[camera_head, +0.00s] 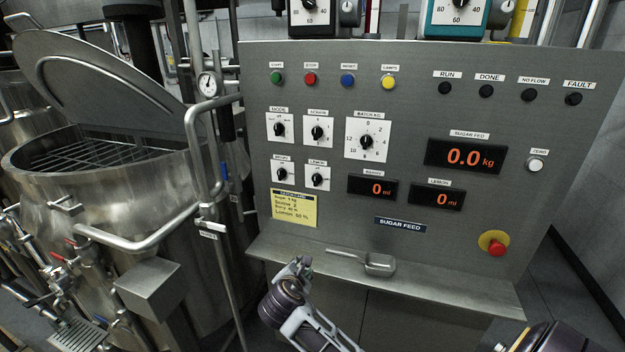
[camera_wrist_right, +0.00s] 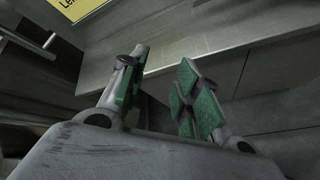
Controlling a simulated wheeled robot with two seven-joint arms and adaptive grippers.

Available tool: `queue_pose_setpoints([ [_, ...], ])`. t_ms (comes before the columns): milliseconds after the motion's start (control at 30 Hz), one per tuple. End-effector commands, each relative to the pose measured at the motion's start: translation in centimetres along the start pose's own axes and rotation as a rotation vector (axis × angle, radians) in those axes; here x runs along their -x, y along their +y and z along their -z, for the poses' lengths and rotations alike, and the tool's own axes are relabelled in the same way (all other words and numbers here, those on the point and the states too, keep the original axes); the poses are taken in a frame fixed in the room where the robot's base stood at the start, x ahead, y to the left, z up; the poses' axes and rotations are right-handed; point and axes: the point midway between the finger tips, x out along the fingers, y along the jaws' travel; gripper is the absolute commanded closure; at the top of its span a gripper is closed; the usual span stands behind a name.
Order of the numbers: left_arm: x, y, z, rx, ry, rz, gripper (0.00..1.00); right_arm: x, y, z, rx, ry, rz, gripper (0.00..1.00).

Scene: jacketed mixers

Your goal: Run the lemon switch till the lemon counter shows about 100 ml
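The lemon switch (camera_head: 318,178) is a black knob on a white plate, in the lower row at the left of the grey panel. Its pointer looks close to upright. The lemon counter (camera_head: 437,195) is a dark display with orange digits reading 0 ml. My right gripper (camera_head: 300,264) is below the panel's left part, in front of the shelf edge and well below the switch, touching nothing that I can see. In the right wrist view its green-padded fingers (camera_wrist_right: 160,82) stand apart with nothing between them. My left gripper is not in view.
A metal scoop (camera_head: 378,264) lies on the shelf (camera_head: 450,284). A similar knob (camera_head: 284,174) sits just left of the lemon switch, and a yellow note (camera_head: 294,208) is below. A red stop button (camera_head: 496,248) is at lower right. A steel kettle (camera_head: 120,215) with rails stands left.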

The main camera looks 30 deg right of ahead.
Motion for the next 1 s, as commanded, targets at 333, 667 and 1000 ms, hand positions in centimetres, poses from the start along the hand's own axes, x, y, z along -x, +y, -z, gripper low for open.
queue_pose_setpoints([
  [333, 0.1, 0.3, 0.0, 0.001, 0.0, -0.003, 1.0, 2.0, 5.0, -4.3, 0.222, -0.152, -0.069, 0.68],
  [667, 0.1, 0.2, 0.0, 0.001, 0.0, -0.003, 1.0, 6.2, 10.8, -10.4, 0.517, -0.397, -0.09, 0.68],
  [1000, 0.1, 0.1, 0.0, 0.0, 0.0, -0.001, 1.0, 9.7, 13.9, -14.4, 0.698, -0.57, -0.048, 0.68],
])
